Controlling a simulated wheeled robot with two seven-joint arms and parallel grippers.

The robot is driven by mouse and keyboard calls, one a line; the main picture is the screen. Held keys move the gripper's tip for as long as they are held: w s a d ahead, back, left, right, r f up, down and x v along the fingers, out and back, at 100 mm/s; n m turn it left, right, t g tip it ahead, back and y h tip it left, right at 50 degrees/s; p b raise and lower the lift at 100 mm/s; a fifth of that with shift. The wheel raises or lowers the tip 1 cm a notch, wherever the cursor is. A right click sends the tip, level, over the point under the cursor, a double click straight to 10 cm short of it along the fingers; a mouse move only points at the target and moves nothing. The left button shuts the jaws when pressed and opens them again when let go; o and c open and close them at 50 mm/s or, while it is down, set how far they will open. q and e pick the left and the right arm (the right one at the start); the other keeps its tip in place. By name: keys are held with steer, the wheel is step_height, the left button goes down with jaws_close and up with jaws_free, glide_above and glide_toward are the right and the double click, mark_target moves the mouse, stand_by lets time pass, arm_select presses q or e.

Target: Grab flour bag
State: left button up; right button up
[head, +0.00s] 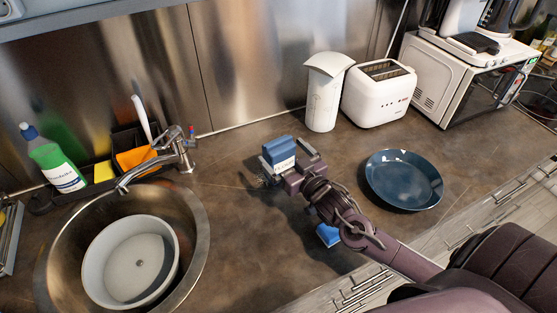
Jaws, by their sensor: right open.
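A small blue and white packet (280,150), which looks like the flour bag, stands on the brown countertop between the sink and the toaster. My right gripper (284,170) is at the packet, with its arm coming in from the lower right. The jaws are open, with the packet at or between the fingertips. The fingers partly hide the packet's lower part, so I cannot tell whether they touch it. My left gripper is not in view.
A sink with a grey bowl (104,270) and a tap (182,152) lies left. A white canister (324,95), toaster (378,95) and microwave (440,85) stand at the back. A blue plate (403,180) lies right. A small blue object (328,235) is beside my arm.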

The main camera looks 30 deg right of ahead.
mark_target(274, 140)
steer(key=w+p, duration=0.2)
steer(key=w, duration=0.3)
steer(key=shift+d, duration=0.1)
steer(key=shift+w+f, duration=0.1)
steer(key=shift+w, duration=0.25)
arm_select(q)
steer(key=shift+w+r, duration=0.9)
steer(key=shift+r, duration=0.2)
arm_select(e)
steer(key=c, duration=1.7)
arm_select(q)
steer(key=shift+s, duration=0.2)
arm_select(e)
steer(key=shift+c, duration=0.5)
